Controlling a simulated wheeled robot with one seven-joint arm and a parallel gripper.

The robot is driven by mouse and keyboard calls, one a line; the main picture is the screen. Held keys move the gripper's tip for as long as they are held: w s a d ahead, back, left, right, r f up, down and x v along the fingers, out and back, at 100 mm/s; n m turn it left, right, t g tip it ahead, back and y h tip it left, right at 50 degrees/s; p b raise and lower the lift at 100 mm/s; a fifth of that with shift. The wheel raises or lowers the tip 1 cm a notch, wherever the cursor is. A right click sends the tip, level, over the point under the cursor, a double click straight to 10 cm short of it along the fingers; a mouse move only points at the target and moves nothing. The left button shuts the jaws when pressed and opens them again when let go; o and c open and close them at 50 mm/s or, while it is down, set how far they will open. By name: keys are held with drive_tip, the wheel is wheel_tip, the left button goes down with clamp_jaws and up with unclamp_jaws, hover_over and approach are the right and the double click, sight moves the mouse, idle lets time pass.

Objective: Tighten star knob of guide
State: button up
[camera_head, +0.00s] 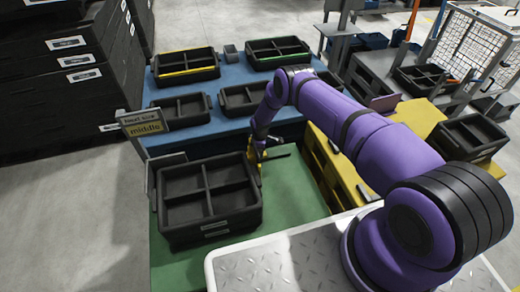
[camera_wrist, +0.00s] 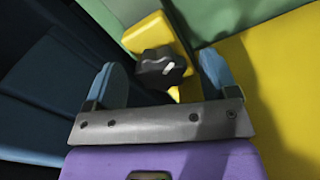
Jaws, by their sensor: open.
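The black star knob (camera_wrist: 160,64) sits on a yellow guide block (camera_wrist: 148,32) in the wrist view. My gripper (camera_wrist: 162,78) is open, with one blue finger on each side of the knob. Gaps show between the fingers and the knob, and I see no contact. The yellow guide (camera_head: 253,158) shows small in the head view, beside the right side of a black divided tray on the green table. My gripper hides part of the guide there, and the knob cannot be made out.
The black divided tray (camera_head: 208,190) stands on the green table (camera_head: 300,205), close left of the guide. A yellow bench (camera_head: 330,160) is to the right. A blue table (camera_head: 232,72) behind carries several trays. A sign reading "middle" (camera_head: 145,126) stands at the left.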

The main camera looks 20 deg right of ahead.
wheel_tip(320, 180, up, 11)
idle(0.5)
